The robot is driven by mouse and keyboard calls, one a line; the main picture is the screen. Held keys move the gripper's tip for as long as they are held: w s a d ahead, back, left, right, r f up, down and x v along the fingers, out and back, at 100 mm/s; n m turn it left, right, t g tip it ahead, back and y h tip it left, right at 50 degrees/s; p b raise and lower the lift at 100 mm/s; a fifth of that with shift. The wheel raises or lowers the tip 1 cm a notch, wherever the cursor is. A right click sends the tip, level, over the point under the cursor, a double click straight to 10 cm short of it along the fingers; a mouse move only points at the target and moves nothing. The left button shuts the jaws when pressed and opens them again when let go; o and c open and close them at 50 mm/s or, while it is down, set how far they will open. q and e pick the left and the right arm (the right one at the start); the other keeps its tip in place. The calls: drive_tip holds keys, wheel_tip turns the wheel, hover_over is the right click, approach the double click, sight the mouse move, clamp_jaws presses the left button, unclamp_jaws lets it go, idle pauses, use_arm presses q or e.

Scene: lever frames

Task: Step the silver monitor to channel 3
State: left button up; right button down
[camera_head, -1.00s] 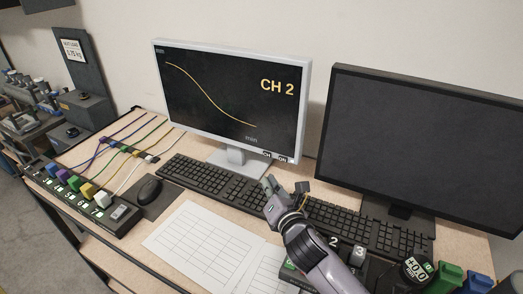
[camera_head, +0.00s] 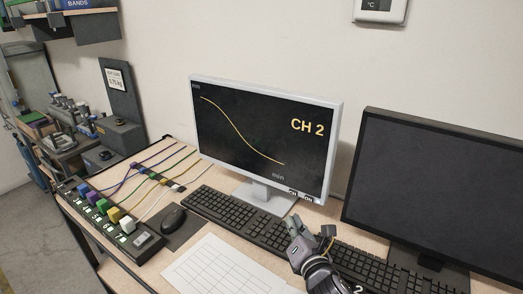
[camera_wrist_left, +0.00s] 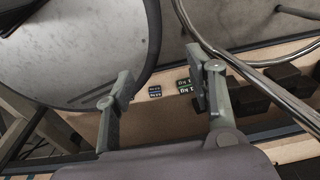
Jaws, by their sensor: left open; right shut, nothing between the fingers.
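The silver monitor (camera_head: 262,133) stands at the back of the desk. Its dark screen shows a yellow falling curve and the text "CH 2". A small button marked "CH" (camera_head: 292,192) sits on its lower right bezel, beside one marked "ON" (camera_head: 308,199). My right gripper (camera_head: 312,237) is shut and empty over the keyboard, below and in front of these buttons and apart from them. My left gripper (camera_wrist_left: 155,85) is open and empty in the left wrist view, away from the monitor.
A black monitor (camera_head: 440,190) with a blank screen stands at the right. A keyboard (camera_head: 225,213), mouse (camera_head: 173,218) and paper sheet (camera_head: 222,268) lie in front. A switch strip (camera_head: 105,222) with coloured plugs and cables is at the left. The left wrist view shows a round grey seat (camera_wrist_left: 75,50).

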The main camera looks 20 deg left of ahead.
use_arm(q)
clamp_jaws()
idle(0.4)
idle(1.2)
